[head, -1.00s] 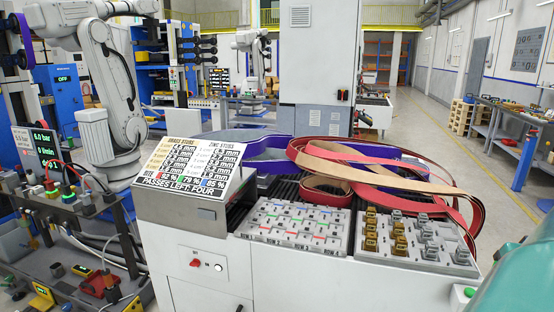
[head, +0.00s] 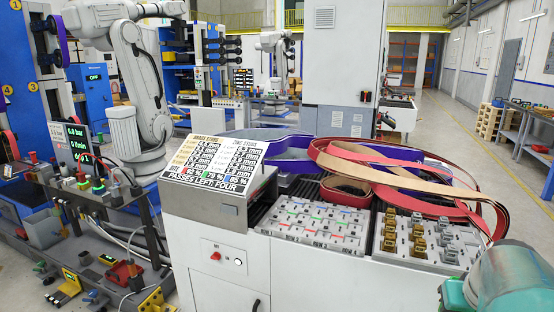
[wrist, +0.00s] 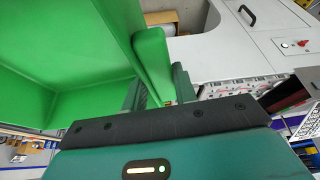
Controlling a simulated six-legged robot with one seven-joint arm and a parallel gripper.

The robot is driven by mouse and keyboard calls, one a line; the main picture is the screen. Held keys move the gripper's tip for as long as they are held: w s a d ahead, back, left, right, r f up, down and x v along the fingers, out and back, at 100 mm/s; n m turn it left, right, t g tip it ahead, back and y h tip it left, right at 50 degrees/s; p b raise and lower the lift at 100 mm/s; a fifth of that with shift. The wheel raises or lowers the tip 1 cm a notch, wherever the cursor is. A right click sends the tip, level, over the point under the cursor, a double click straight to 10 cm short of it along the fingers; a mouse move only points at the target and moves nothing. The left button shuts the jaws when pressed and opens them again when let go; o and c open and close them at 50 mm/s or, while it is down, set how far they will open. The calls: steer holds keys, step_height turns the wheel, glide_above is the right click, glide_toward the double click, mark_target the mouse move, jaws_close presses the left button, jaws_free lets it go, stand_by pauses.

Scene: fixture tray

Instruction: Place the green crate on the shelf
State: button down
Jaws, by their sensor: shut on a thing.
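The green crate (wrist: 151,60) fills the left of the wrist view, seen close up and cut off by the frame. My gripper (wrist: 157,92) is shut on the crate's edge, with one dark teal finger on each side of it. The inside that shows looks empty. The crate does not show in the head view, where only a teal part of my arm shows at lower right. A rack with orange and blue uprights (head: 400,62) stands far back; I cannot tell whether it is the task's shelf.
A white machine cabinet (head: 207,250) with a stud tray (head: 312,226) and loose belts (head: 400,165) stands close ahead. A test bench (head: 85,200) is at left, with a white robot arm (head: 140,80) behind it. Open floor lies along the right aisle (head: 450,125).

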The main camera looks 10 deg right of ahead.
steer(key=w+a+f+n+y, duration=0.1)
steer(key=w+a+f+n, duration=0.1)
steer(key=w+a+f, duration=1)
steer(key=w+a+f+n, duration=0.2)
steer(key=w+a+f, duration=1)
steer(key=f, duration=0.6)
steer(key=shift+a+f+n+y, duration=0.3)
steer(key=shift+a+f+y, duration=0.1)
steer(key=shift+a, duration=0.6)
steer(key=shift+w+r+t, duration=0.1)
steer(key=shift+t, duration=0.2)
